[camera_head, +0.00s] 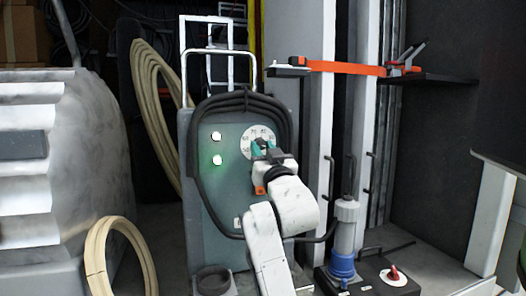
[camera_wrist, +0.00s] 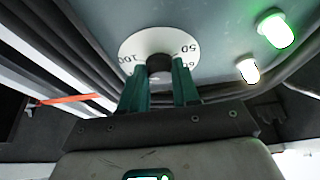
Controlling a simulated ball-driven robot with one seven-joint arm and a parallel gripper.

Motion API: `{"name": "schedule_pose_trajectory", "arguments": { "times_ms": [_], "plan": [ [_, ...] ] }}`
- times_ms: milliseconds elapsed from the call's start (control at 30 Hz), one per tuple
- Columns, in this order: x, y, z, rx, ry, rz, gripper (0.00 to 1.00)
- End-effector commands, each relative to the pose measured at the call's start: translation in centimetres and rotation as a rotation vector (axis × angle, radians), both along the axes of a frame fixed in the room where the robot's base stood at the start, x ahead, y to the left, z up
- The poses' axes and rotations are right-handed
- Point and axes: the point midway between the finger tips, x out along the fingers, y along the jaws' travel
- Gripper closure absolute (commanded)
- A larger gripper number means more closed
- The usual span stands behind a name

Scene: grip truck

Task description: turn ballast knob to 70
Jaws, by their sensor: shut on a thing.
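The ballast knob (camera_wrist: 159,64) is a dark round knob at the centre of a white numbered dial plate (camera_wrist: 135,45). The plate also shows in the head view (camera_head: 248,138), on the front of the grey-green ballast box (camera_head: 205,175). My gripper (camera_wrist: 160,72) has its two teal fingers on either side of the knob, shut on it. In the head view my gripper (camera_head: 264,150) covers the knob and the lower right of the dial. In the wrist view 50, 60 and 100 are readable. The knob's pointer is hidden, so its setting cannot be read.
Two lit lamps (camera_head: 216,136) sit left of the dial. A black cable (camera_head: 190,160) loops around the box front. A grey-and-blue plug (camera_head: 344,235) and a red switch (camera_head: 394,273) stand at lower right.

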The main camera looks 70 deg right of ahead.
Motion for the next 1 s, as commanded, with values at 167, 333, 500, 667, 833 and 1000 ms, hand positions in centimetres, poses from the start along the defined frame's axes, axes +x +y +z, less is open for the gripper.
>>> {"name": "schedule_pose_trajectory", "arguments": {
  "times_ms": [167,333,500,667,833,1000],
  "plan": [
    [0.01,0.02,0.00,0.000,0.000,0.001,1.00],
    [-0.02,-0.01,0.05,-0.011,0.013,0.001,1.00],
    [-0.12,-0.07,0.19,-0.050,0.059,-0.001,1.00],
    [-0.24,-0.19,0.27,-0.118,0.140,0.000,1.00],
    [-0.40,-0.30,0.31,-0.218,0.256,-0.002,1.00],
    [-0.52,-0.38,0.25,-0.324,0.378,-0.001,1.00]
  ]
}}
